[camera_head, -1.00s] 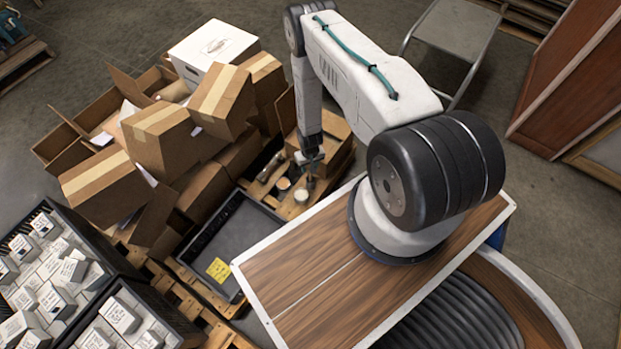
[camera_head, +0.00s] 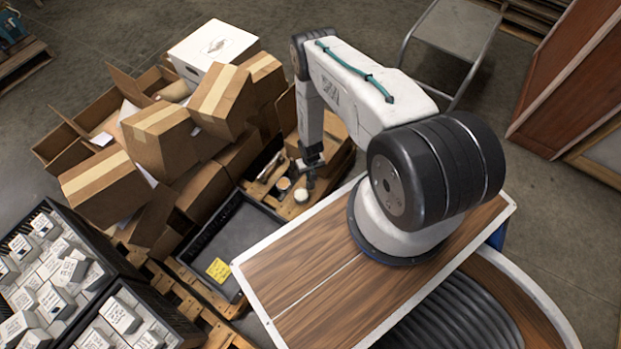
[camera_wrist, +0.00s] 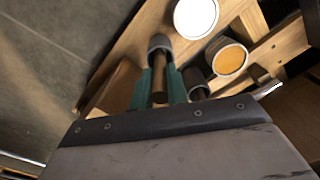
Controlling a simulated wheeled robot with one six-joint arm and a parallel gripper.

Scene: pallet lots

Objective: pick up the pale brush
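A dark cylinder (camera_wrist: 197,84) stands just right of the fingers in the wrist view.
A white-topped jar (camera_wrist: 195,17) and an orange-topped jar (camera_wrist: 227,60) stand close by on wooden slats. A black tray (camera_head: 238,238) with a yellow note lies left of them.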

